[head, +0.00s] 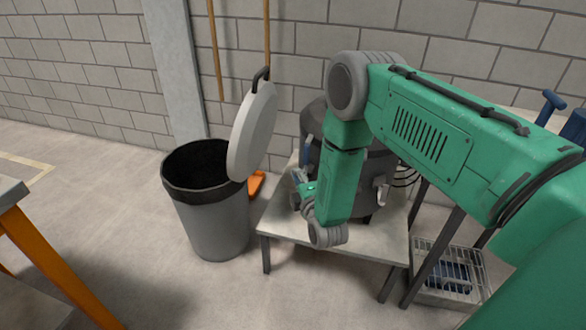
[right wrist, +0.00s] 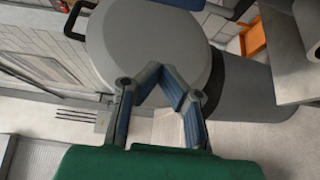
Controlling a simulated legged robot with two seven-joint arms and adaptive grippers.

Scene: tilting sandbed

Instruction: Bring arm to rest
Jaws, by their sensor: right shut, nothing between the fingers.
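My right arm comes in from the right in the head view and bends down over a small grey table (head: 335,237). My right gripper (head: 300,178) is partly hidden by its own wrist, beside a dark grey round vessel (head: 372,175) on that table. In the right wrist view its blue fingers (right wrist: 163,72) meet at the tips with nothing between them. A round grey lid (head: 254,130) with a black handle stands steeply tilted at the bin's right side, left of the gripper. The lid also shows in the right wrist view (right wrist: 150,42), behind the fingertips. My left gripper is not in view.
A grey bin (head: 212,220) with a black rim stands open on the floor left of the table. An orange object (head: 256,184) lies behind it. A wire basket (head: 450,272) sits lower right. A bench with orange legs (head: 55,265) stands at left. Floor between is clear.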

